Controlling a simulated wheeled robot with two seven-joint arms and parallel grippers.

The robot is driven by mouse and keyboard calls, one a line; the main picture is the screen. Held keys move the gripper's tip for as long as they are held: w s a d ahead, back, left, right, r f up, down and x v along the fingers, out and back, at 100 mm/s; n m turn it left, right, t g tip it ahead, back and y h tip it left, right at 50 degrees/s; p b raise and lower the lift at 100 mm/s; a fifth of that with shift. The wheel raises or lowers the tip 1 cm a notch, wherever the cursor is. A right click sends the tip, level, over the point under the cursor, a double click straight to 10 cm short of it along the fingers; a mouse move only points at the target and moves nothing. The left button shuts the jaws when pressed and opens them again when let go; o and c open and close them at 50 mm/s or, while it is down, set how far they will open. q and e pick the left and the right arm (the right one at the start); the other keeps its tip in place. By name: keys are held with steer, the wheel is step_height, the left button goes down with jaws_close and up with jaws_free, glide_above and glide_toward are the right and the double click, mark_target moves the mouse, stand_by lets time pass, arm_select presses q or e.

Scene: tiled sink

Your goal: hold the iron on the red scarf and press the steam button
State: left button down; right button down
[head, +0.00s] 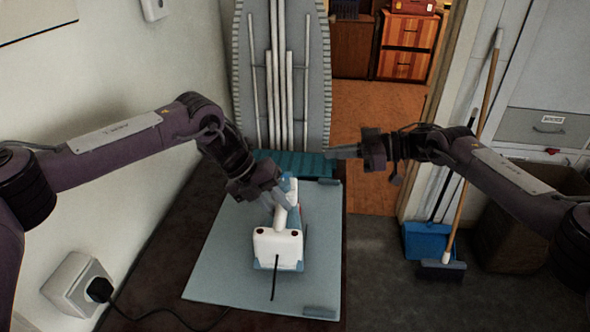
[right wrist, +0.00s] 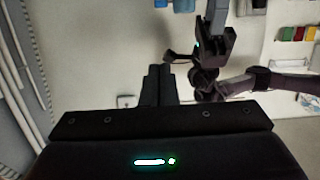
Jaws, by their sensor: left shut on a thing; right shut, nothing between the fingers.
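The white iron (head: 275,246) is on the light blue mat, its back end toward me and its cord hanging from the back. My left gripper (head: 278,197) reaches down from the left and is shut on the iron near its handle. A small sliver of red shows beside the iron's right side; it may be the red scarf, the rest of which I cannot see. The steam button is not distinguishable. My right gripper (head: 345,152) is shut and empty, in the air to the right of and beyond the iron. Its closed fingers show in the right wrist view (right wrist: 158,85).
The light blue mat (head: 225,270) lies on a dark brown surface. A folded ironing board (head: 240,70) stands behind it. A wall socket with a plug (head: 98,289) is at lower left. A broom and blue dustpan (head: 424,240) stand at right.

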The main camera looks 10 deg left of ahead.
steer(key=shift+s+r, duration=0.1)
steer(key=shift+r, duration=0.05)
glide_above(295, 179)
step_height(295, 179, down, 2)
steer(key=shift+s+d+f, duration=0.1)
steer(key=shift+f, duration=0.05)
step_height(295, 179, down, 3)
steer(key=shift+f, duration=0.5)
